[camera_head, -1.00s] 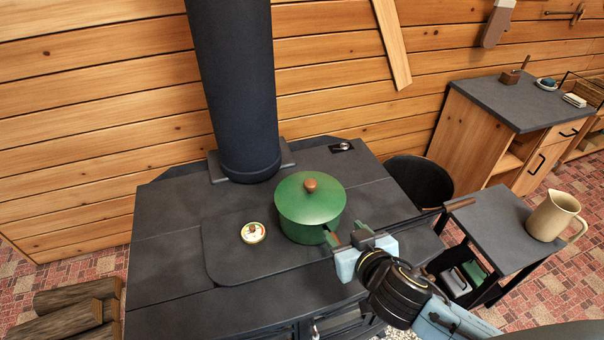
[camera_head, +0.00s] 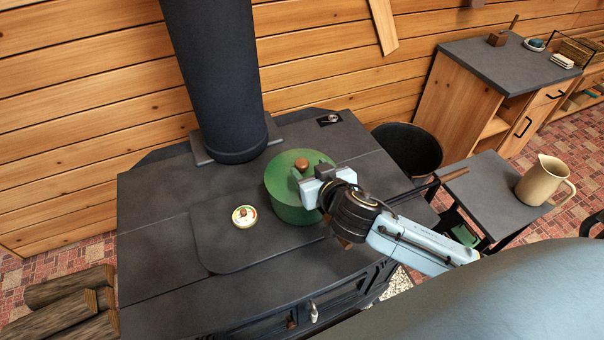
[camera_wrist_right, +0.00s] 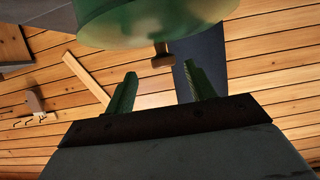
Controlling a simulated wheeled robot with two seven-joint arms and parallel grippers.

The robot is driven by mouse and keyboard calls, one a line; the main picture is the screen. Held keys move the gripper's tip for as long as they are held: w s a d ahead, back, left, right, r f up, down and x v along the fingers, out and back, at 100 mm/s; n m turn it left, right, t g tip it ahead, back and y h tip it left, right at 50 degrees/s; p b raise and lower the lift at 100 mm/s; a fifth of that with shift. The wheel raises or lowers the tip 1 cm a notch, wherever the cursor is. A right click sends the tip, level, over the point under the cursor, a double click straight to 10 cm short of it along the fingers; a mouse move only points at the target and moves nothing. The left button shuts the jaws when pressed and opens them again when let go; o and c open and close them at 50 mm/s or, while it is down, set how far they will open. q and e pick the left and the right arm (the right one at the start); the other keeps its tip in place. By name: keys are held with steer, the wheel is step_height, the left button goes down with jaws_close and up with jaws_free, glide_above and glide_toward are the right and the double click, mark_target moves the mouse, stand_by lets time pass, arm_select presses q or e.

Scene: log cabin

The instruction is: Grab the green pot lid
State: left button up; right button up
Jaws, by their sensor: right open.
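The green pot lid (camera_head: 290,160) with its brown knob (camera_head: 301,164) sits on the green pot (camera_head: 290,212) on the black stove. My right gripper (camera_head: 308,184) is over the right side of the lid, pointing toward the knob, and hides part of the lid and pot. In the right wrist view the gripper (camera_wrist_right: 160,88) is open, its two fingers apart and empty. There the knob (camera_wrist_right: 162,57) hangs upside down from the lid, in line with the gap between the fingers. The gripper does not hold it. My left gripper is not in view.
The stove top (camera_head: 160,240) is mostly clear. A small round dial (camera_head: 244,216) lies left of the pot, and the black stovepipe (camera_head: 215,90) rises behind. A black bucket (camera_head: 410,150) and a side table with a jug (camera_head: 544,180) stand to the right.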

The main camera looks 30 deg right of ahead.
mark_target(302, 163)
steer(key=shift+a+x, duration=0.15)
steer(key=shift+x, duration=1.05)
steer(key=shift+a+x, duration=0.15)
steer(key=shift+x, duration=1)
steer(key=c, duration=1.1)
steer(key=shift+c, duration=0.2)
steer(key=shift+r, duration=0.15)
